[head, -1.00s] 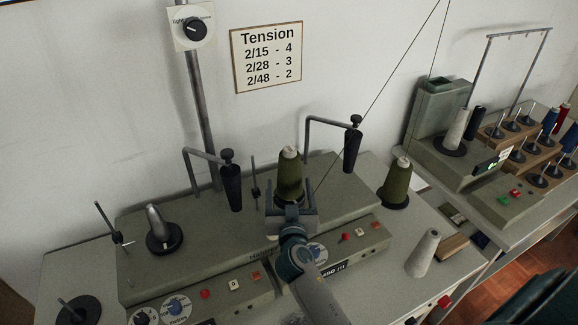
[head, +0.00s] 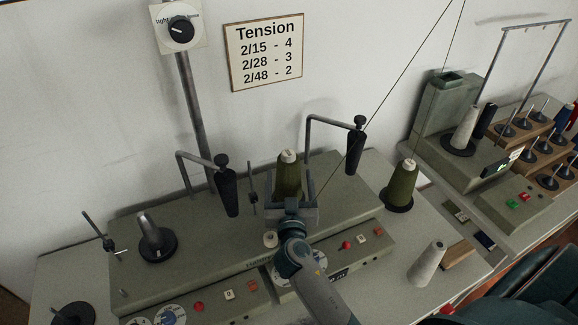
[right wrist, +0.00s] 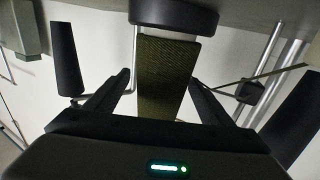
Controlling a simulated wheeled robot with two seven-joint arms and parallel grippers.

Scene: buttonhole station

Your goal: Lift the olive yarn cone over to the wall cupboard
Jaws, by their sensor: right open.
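One olive yarn cone (head: 289,176) stands upright on the middle of the grey machine. My right gripper (head: 291,207) is at its lower part, with open fingers on either side of it. In the right wrist view the cone (right wrist: 166,75) appears upside down between the spread fingers (right wrist: 158,88), with gaps beside it. A second olive yarn cone (head: 401,184) stands on a dark base at the machine's right end. The wall cupboard is not in view. My left gripper is not in view.
Dark tensioners on bent rods (head: 226,190) (head: 355,150) flank the cone. A pale cone (head: 427,262) stands at the front right and a grey metal cone (head: 152,236) at the left. A tension sign (head: 264,52) hangs on the wall. Another machine (head: 447,150) stands at right.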

